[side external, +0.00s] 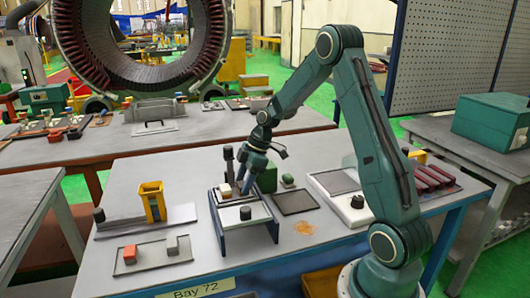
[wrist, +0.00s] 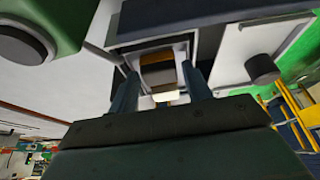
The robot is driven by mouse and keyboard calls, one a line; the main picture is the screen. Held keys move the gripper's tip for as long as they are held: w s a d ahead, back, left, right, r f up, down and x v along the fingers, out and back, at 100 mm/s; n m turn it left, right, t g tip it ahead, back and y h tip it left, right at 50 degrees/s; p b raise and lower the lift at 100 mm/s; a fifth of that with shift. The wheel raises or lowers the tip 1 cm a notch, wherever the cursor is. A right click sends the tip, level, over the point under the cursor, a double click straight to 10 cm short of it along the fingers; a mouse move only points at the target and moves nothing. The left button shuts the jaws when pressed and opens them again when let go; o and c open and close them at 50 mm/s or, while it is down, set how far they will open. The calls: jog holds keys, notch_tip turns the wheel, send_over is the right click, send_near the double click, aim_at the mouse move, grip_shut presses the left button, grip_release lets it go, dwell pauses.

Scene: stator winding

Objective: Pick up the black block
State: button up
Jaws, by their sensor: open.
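My gripper (side external: 243,184) points down into the small blue-sided stand (side external: 249,236) in the side view. In the wrist view its two fingers (wrist: 164,88) are apart. Between them is a dark block (wrist: 160,71) with a brownish face, in a pale recess; I cannot tell whether the fingers touch it. A small whitish block (wrist: 165,97) shows just below it in the picture. In the side view the fingers hide the dark block, and a whitish block (side external: 225,190) sits left of them.
A black knob-like piece (side external: 245,212) sits on the stand's pale plate, also in the wrist view (wrist: 262,69). A green block (side external: 266,179) stands close right of my gripper. A yellow holder (side external: 153,201) and a tray with a red block (side external: 130,254) are at left.

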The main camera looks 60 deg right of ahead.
jog(key=c, duration=0.8)
jog(key=shift+o, duration=0.2)
jog(key=shift+r, duration=0.2)
notch_tip(320, 180, up, 20)
jog(key=shift+f, duration=0.2)
